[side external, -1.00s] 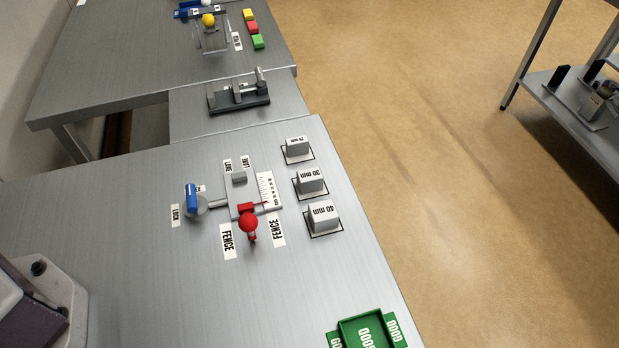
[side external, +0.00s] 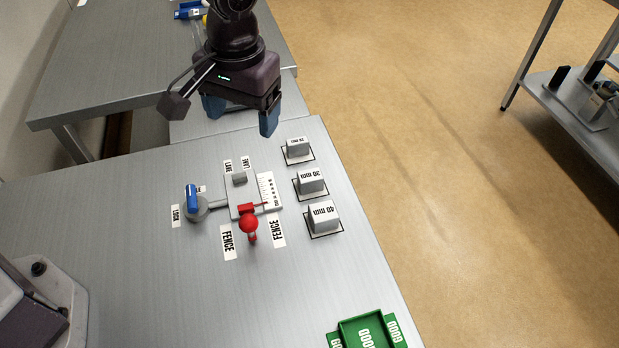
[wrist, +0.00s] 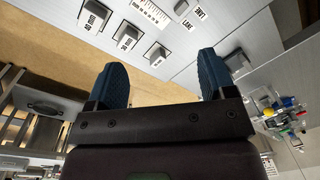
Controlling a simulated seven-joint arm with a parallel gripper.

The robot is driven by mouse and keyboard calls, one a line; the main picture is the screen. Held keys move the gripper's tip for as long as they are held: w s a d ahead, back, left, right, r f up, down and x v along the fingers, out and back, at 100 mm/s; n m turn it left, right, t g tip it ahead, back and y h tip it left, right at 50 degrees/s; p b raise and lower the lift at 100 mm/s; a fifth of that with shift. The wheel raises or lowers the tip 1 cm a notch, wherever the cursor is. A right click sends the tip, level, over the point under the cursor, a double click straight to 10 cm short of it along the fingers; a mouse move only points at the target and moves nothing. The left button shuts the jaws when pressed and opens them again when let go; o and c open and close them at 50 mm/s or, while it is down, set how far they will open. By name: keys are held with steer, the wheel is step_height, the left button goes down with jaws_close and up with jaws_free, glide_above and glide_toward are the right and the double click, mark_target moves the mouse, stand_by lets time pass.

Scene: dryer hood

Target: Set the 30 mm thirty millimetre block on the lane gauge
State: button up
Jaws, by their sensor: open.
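The 30 mm block (side external: 311,184) is grey with a white labelled top and stands on its outlined square, between the smaller block (side external: 298,149) and the 40 mm block (side external: 323,216). It also shows in the wrist view (wrist: 127,36). The lane gauge (side external: 240,194) is a light plate with a ruled scale, a grey stop and a red-knobbed fence (side external: 249,224). My gripper (side external: 240,118) is open and empty, above the far edge of the bench, beyond the blocks. Its two blue fingers show apart in the wrist view (wrist: 162,82).
A blue-handled lock (side external: 193,200) stands left of the gauge. A green GOOD tray (side external: 368,332) sits at the near right edge. Another table (side external: 90,85) lies beyond, partly behind my arm.

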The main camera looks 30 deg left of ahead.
mark_target(311, 175)
steer(key=w+d+f+n+t, duration=0.1)
steer(key=w+d+f+n, duration=0.5)
steer(key=w+d+n, duration=0.15)
step_height(311, 175, down, 7)
steer(key=shift+s, duration=0.1)
steer(key=shift+a+f, duration=0.2)
steer(key=shift+f, duration=1.2)
steer(key=shift+a+f, duration=0.2)
steer(key=shift+f, duration=1.2)
steer(key=c, duration=1.1)
steer(key=shift+o, duration=0.2)
steer(key=shift+r, duration=0.1)
